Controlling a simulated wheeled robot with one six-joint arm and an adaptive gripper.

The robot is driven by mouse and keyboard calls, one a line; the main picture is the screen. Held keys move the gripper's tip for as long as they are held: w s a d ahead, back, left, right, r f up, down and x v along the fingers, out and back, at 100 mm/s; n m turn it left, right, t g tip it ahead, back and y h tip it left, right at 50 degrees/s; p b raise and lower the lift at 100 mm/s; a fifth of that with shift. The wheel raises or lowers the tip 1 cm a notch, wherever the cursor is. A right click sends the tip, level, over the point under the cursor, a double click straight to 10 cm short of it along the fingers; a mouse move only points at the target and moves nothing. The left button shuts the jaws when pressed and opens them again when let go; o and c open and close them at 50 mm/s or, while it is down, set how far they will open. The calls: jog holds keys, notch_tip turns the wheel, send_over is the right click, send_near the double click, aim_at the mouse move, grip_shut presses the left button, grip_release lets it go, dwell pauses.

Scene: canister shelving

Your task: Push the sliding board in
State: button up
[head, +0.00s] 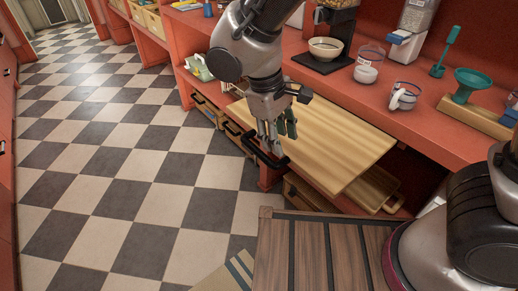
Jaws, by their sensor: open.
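The sliding board (330,130) is a light striped wooden board. It sticks out from under the red counter (425,121) over the floor side. My gripper (277,148) is at the board's left front edge, pointing down, with its fingers near a black handle (258,150). The fingers are apart and hold nothing that I can see. I cannot tell whether they touch the board or the handle. My arm hides part of the board's left end.
Below the board, an open shelf holds wooden boards (372,188). A bowl (325,49), a mug (404,96) and a green funnel (474,84) stand on the counter. A slatted wooden top (300,255) is in front. The checkered floor (130,150) at left is clear.

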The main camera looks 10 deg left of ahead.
aim_at(260, 152)
jog(key=w+a+f+m+t+y, duration=0.1)
jog(key=w+a+m, duration=0.1)
jog(key=a, duration=0.4)
jog(key=f, duration=0.2)
jog(key=w+f, duration=0.1)
jog(key=f, duration=0.2)
jog(key=d+f, duration=0.1)
jog(key=f, duration=0.1)
jog(key=shift+w+f, duration=0.2)
jog(key=shift+c, duration=0.5)
jog(key=shift+d, duration=0.1)
grip_shut()
